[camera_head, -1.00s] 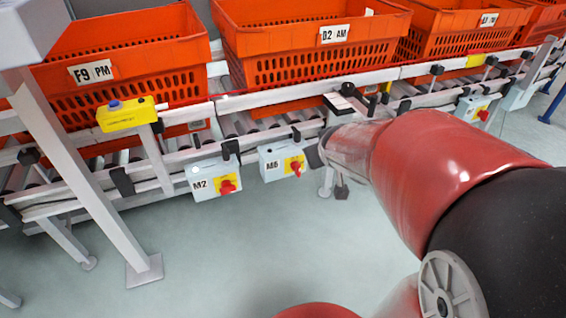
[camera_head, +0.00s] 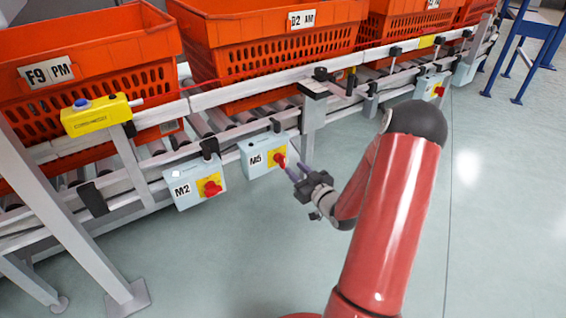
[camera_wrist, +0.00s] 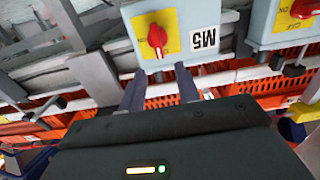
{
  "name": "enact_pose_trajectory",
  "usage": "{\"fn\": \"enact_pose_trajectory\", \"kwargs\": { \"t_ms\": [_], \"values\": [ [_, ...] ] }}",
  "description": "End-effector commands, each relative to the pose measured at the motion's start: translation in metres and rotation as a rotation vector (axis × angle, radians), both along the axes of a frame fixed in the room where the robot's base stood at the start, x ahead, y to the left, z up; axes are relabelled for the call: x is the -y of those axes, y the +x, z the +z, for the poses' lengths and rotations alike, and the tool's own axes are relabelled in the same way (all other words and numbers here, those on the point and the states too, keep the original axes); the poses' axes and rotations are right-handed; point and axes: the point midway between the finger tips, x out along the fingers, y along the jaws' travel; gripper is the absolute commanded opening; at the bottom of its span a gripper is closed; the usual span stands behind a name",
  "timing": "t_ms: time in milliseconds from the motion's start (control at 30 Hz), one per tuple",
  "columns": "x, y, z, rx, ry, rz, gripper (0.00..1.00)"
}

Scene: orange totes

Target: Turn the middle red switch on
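In the head view, the M5 box (camera_head: 258,155) hangs on the conveyor rail between the M2 box and a box farther right. Its red switch (camera_head: 281,160) sits on a yellow plate. The same red switch (camera_wrist: 157,38) shows in the wrist view, its raised grip roughly upright in the picture, with the M5 label upside down. My gripper (camera_head: 297,173) is just right of and below the switch in the head view. In the wrist view my gripper (camera_wrist: 161,78) has two dark fingers apart, with nothing between them. The switch lies just beyond the fingertips, apart from them as far as I see.
The M2 box (camera_head: 186,189) with its red switch (camera_head: 211,187) hangs to the left. Another switch box (camera_head: 428,86) is far right. Orange totes (camera_head: 270,45) stand on the rollers above. A yellow box with a blue button (camera_head: 95,115) is on the rail. The floor in front is clear.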

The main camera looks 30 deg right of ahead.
Motion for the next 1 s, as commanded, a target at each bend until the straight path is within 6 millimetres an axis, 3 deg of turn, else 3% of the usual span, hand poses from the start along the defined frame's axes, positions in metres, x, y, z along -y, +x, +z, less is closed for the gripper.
{"fn": "enact_pose_trajectory", "kwargs": {
  "t_ms": [333,733,1000],
  "values": [
    [-0.008,0.053,0.000,-0.001,0.000,0.001,0.33],
    [-0.010,0.064,0.001,-0.002,0.000,0.000,0.33],
    [-0.010,0.064,0.001,-0.002,0.000,0.000,0.00]
  ]
}}
